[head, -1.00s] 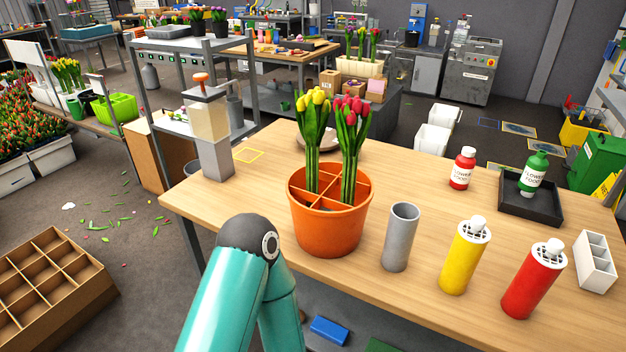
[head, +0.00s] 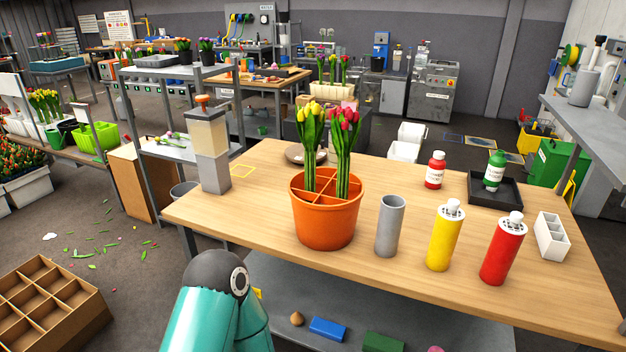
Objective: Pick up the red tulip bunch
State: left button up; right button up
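The red tulip bunch (head: 343,150) stands upright in the orange pot (head: 326,222) on the wooden table (head: 262,175). Its heads are pinkish red and its stems green. A yellow tulip bunch (head: 309,145) stands close to its left in the same divided pot. The two bunches' leaves nearly touch. The lower stem ends are hidden inside the pot. A teal arm link of mine shows at the bottom, in front of the table. Neither of my grippers is in view.
A grey cylinder (head: 389,226), a yellow bottle (head: 444,238) and a red bottle (head: 501,250) stand right of the pot. A dispenser (head: 209,150) stands at the table's left end. A black tray (head: 481,192) with a green bottle (head: 494,170) lies at the back right.

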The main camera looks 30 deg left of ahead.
aim_at(339, 119)
jog(key=z, duration=0.15)
jog(key=i, duration=0.9)
jog(key=u, duration=0.05)
